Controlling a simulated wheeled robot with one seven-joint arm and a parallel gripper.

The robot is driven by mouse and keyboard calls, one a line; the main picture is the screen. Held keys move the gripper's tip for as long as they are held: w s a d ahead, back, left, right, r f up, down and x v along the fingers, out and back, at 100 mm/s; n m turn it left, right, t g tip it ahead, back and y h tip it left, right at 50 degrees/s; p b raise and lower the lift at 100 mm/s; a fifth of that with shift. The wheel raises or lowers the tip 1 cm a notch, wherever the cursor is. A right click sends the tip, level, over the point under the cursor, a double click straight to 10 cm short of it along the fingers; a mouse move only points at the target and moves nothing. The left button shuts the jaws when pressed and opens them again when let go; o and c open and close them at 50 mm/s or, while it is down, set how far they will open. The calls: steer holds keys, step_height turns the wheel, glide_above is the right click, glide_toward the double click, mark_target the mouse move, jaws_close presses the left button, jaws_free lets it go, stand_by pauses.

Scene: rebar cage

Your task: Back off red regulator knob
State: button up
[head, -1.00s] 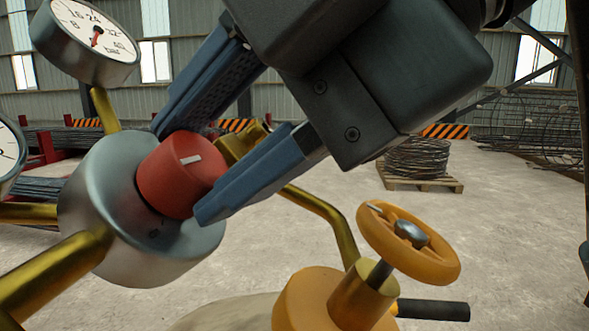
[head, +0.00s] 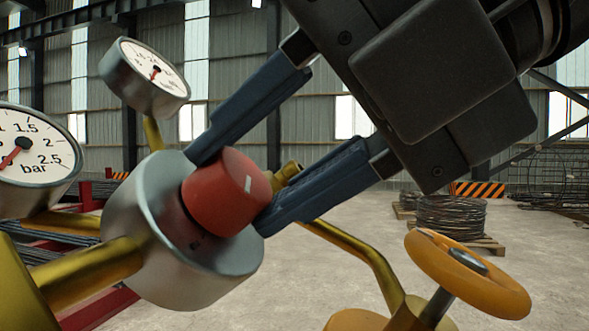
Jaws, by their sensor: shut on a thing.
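The red regulator knob (head: 222,200) sits on the face of the silver regulator body (head: 165,225), left of the picture's middle. A white index mark shows on the knob's end, on its right side. My gripper (head: 232,187) comes in from the upper right with its two blue fingers on either side of the knob. One finger lies at the knob's upper left and the other at its lower right. The gripper is shut on the knob. Part of the knob's lower right side is hidden behind the near finger.
A gauge (head: 146,80) stands above the regulator and a larger gauge marked in bar (head: 30,155) is at the left edge. A yellow handwheel (head: 470,275) is at lower right. Brass pipes (head: 90,265) run around the regulator. A wire coil on a pallet (head: 450,215) lies behind.

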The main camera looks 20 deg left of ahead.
stand_by(0.4)
steer(key=o, duration=1.1)
steer(key=shift+c, duration=0.2)
steer(key=v, duration=0.7)
steer(key=shift+d+r, duration=0.2)
steer(key=shift+d, duration=0.1)
steer(key=shift+d, duration=0.1)
